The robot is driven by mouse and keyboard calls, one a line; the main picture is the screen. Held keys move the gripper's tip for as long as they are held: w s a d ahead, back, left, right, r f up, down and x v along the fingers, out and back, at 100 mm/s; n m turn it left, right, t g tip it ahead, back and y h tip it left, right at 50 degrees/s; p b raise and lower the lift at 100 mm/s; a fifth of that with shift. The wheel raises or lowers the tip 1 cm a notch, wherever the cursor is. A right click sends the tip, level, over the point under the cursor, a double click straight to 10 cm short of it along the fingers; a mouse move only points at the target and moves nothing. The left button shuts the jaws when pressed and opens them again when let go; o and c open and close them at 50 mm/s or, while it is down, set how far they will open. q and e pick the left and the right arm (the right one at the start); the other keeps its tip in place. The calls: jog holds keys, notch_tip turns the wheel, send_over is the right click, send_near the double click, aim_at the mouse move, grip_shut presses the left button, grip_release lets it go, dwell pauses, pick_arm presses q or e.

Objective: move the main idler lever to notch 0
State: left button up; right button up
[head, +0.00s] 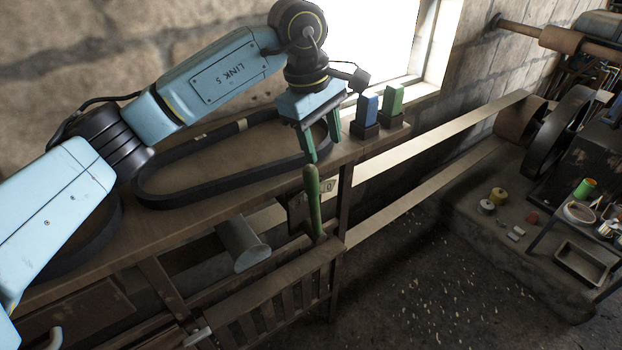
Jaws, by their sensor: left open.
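The lever with the green handle (313,198) stands nearly upright at the right end of the bench, in front of a dark bracket. A small pale plate (327,186) beside the handle seems to carry a 0; its other marks are too small to read. My left gripper (321,146) points down just above the top of the handle. Its two green fingers are apart with nothing between them. The fingertips look clear of the handle, though the exact gap is hard to judge. The lever's notches cannot be made out. My right gripper is not in view.
A black belt loop (150,196) lies on the wooden bench. A blue block (367,108) and a green block (393,98) stand in dark holders close to the gripper. Long flat belts (440,135) run right to a pulley (520,121). A slatted guard (283,305) is below.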

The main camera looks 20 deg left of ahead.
aim_at(311, 180)
pick_arm(q)
jog(key=a, duration=0.1)
jog(key=a+y, duration=0.1)
jog(key=a+r, duration=0.1)
jog(key=shift+w+y, duration=0.3)
jog(key=shift+a+f, duration=0.1)
jog(key=shift+f, duration=0.15)
jog(key=f, duration=0.4)
jog(key=f+p, duration=0.1)
jog(key=f, duration=0.3)
jog(key=w+f, duration=0.1)
jog(key=f, duration=0.3)
jog(key=shift+w+d+f+p, duration=0.1)
jog(key=shift+d+f+p, duration=0.15)
jog(key=shift+d+p, duration=0.1)
grip_shut()
